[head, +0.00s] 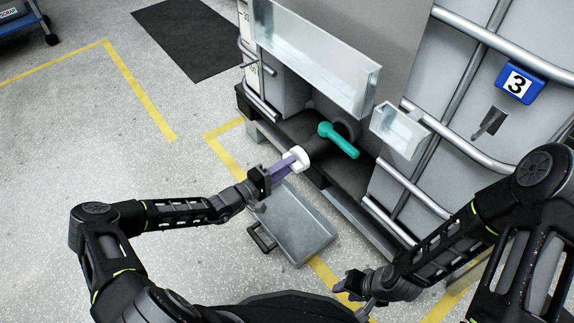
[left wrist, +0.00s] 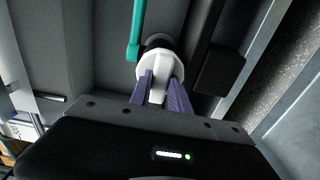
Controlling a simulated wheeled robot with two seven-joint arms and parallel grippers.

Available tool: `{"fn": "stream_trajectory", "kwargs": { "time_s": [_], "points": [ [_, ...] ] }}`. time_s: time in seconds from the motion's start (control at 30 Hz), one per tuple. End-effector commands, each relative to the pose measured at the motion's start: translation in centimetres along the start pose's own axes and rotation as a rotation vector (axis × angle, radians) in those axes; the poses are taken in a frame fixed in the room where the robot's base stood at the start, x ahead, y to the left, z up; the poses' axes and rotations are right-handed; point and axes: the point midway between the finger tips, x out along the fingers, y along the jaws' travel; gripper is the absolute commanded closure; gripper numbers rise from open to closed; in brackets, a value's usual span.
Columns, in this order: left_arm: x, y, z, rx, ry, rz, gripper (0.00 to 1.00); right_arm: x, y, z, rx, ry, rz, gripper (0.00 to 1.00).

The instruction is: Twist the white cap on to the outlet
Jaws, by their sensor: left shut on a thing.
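The white cap (head: 299,157) is between the purple fingers of my left gripper (head: 290,164), which is shut on it. In the left wrist view the cap (left wrist: 153,66) sits between the fingertips (left wrist: 159,88), in front of the dark outlet (left wrist: 158,40). The cap covers most of the outlet's mouth, and I cannot tell whether they touch. The teal valve handle (head: 340,141) is just behind and right of the cap; it also shows in the left wrist view (left wrist: 136,28). My right gripper (head: 352,288) is low at the front, away from the cap; its jaw opening is unclear.
A grey metal tray (head: 300,232) with a dark handle lies below my left gripper. A metal trough (head: 315,62) and a small metal box (head: 399,131) hang above the valve. Floor at left is free.

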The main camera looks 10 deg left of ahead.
Motion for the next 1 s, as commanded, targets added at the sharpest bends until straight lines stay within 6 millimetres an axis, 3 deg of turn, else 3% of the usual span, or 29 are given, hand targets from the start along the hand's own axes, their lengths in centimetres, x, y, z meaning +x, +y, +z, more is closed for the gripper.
{"fn": "stream_trajectory", "kwargs": {
  "time_s": [1.0],
  "points": [
    [1.1, 0.1, 0.0, 0.000, 0.000, 0.001, 1.00, -0.9, -0.3, 0.0, 0.000, 0.000, 0.000, 0.64]
  ]
}}
